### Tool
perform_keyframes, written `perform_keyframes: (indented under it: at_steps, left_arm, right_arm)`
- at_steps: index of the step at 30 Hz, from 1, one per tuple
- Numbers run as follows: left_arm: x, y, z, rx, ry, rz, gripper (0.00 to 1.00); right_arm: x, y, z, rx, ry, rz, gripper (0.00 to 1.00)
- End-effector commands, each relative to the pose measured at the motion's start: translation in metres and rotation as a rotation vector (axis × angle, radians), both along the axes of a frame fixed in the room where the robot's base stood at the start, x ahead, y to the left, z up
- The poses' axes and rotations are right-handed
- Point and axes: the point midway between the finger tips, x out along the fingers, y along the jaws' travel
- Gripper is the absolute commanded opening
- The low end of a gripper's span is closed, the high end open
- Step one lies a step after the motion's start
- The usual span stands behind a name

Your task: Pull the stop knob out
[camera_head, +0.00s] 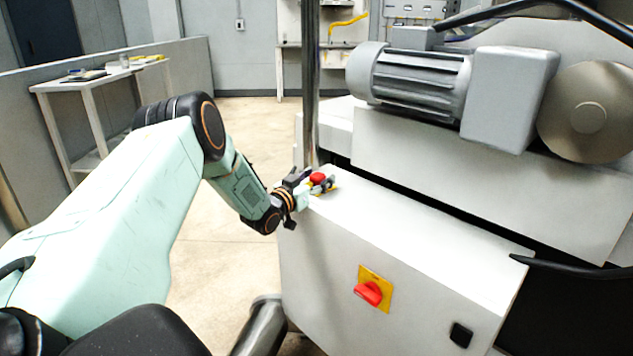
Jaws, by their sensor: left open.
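The red stop knob (317,178) sits on a yellow base on the top face of the white machine cabinet (420,230), near its far left corner. My left arm reaches in from the left, and its gripper (318,184) is at the knob. The gripper is open, with its fingers around or beside the knob; I cannot tell whether they touch it. Part of the yellow base is hidden by the fingers. My right gripper is not in view.
A red rotary switch (368,293) on a yellow plate is on the cabinet front. A metal post (311,80) rises just behind the knob. A grey motor (415,75) stands at the upper right. A side table (100,80) stands at the left.

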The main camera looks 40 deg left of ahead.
Motion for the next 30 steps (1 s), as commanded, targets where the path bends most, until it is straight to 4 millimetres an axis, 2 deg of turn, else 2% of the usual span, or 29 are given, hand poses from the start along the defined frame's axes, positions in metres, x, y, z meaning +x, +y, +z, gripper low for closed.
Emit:
perform_keyframes:
  at_steps: [8, 30]
  left_arm:
    - [0.0022, 0.0024, 0.0009, 0.001, -0.001, 0.000, 0.61]
    - [0.0019, 0.0021, 0.0006, 0.001, 0.000, 0.000, 0.00]
  right_arm:
    - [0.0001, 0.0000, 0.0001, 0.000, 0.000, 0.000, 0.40]
    - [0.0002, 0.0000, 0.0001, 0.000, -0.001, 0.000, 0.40]
